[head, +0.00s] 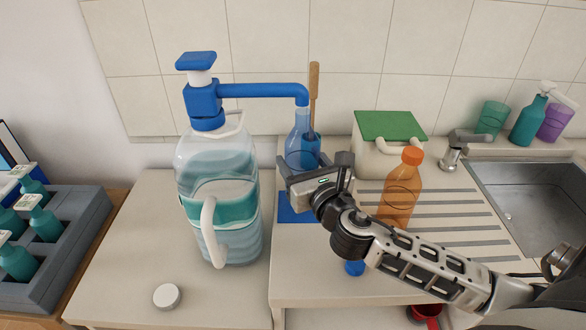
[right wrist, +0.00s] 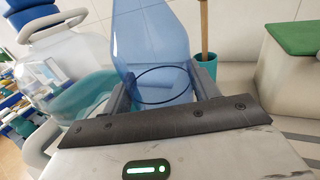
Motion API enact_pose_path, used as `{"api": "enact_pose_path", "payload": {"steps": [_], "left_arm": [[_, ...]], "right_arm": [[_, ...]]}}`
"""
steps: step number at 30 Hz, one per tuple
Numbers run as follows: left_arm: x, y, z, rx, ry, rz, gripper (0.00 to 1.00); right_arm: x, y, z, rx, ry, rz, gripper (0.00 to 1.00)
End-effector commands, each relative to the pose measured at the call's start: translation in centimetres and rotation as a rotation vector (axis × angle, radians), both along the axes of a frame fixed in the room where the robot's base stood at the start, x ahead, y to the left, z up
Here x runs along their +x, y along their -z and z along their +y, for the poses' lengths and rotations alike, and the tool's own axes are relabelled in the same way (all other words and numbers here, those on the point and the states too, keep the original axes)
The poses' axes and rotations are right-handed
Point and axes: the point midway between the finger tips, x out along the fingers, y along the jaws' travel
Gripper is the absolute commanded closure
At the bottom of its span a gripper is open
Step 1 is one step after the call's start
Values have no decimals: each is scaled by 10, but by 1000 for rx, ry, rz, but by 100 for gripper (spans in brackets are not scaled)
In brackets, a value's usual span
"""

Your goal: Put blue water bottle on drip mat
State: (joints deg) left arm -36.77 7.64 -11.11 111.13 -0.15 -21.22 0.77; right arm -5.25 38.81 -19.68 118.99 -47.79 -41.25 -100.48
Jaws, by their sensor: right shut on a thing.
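The blue water bottle (head: 301,146) is translucent and stands about upright, with its neck just below the spout of the blue pump (head: 262,90). My right gripper (head: 302,178) is shut around the bottle; in the right wrist view the bottle (right wrist: 160,45) sits between the two fingers (right wrist: 163,88). The gripper hides the bottle's base in the head view. The flat blue drip mat (head: 290,214) lies on the counter below the gripper, partly covered. I cannot tell whether the bottle touches it. My left gripper is not in view.
A large clear water jug (head: 218,180) stands close left of the bottle. A wooden-handled brush (head: 314,85) in a teal cup (right wrist: 206,66) is behind. An orange bottle (head: 399,190) and green-lidded box (head: 390,128) are right. A blue cap (head: 354,268) lies in front.

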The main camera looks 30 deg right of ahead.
Motion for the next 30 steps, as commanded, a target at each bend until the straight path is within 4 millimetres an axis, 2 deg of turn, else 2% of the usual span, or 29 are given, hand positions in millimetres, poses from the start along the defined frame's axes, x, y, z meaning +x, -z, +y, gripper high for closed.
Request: {"api": "enact_pose_path", "payload": {"steps": [1, 7, 12, 15, 20, 28, 29, 30], "left_arm": [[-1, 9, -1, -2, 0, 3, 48], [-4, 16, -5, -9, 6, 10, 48], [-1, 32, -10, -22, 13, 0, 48], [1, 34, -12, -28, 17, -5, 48], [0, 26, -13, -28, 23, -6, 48], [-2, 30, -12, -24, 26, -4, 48], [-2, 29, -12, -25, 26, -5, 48], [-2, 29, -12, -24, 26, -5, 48]], "right_arm": [[1, 8, -2, 0, 1, -3, 66], [3, 17, -6, -1, 3, -3, 66], [2, 42, -10, -1, 9, -3, 66], [1, 51, -11, -2, 12, -2, 66], [1, 47, -12, -2, 13, -2, 66], [1, 52, -12, -2, 13, -1, 66], [1, 51, -12, -2, 13, -1, 32], [1, 51, -12, -2, 13, -1, 21]]}}
